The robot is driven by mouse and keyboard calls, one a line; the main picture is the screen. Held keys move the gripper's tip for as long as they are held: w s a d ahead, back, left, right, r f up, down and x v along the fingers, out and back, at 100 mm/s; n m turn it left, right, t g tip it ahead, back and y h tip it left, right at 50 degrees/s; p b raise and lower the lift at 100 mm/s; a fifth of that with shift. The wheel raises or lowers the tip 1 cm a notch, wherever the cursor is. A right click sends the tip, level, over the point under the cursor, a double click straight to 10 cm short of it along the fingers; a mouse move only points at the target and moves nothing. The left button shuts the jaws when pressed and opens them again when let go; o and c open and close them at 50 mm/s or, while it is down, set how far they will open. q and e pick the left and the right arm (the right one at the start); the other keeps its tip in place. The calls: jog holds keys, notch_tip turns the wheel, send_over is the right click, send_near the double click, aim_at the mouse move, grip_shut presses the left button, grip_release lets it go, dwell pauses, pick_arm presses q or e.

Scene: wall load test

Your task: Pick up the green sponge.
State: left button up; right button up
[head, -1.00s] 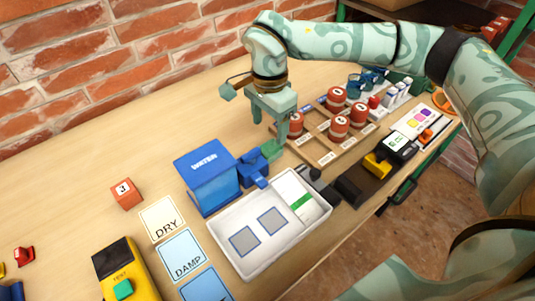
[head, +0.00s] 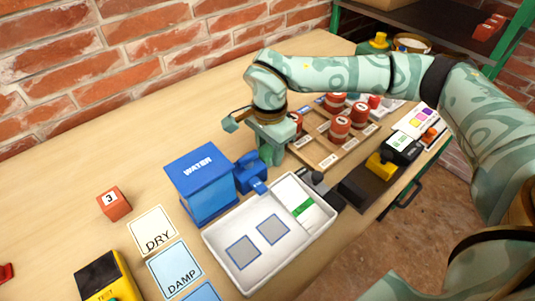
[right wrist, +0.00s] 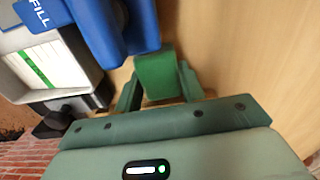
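The green sponge (right wrist: 157,76) is a small green block standing on the wooden bench beside the blue tap of the water tank. In the right wrist view it sits between the two fingers of my right gripper (right wrist: 160,85), one finger on each side. I cannot tell whether the fingers press on it. In the head view my right gripper (head: 272,158) is low over the bench, just behind the blue tap, and largely hides the sponge. My left gripper is not in view.
The blue water tank (head: 200,182) and its tap (head: 250,174) are close on the left of the gripper. A white tray (head: 247,284) lies in front. A wooden rack with red weights (head: 340,128) is to the right. The bench behind is clear.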

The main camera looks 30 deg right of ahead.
aim_at(269, 149)
notch_tip(269, 149, up, 9)
jog(key=p, duration=0.4)
jog(key=shift+r, duration=0.55)
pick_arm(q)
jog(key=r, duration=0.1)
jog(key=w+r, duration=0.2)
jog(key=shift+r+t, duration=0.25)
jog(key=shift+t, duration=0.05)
pick_arm(e)
jog(key=shift+o, duration=0.3)
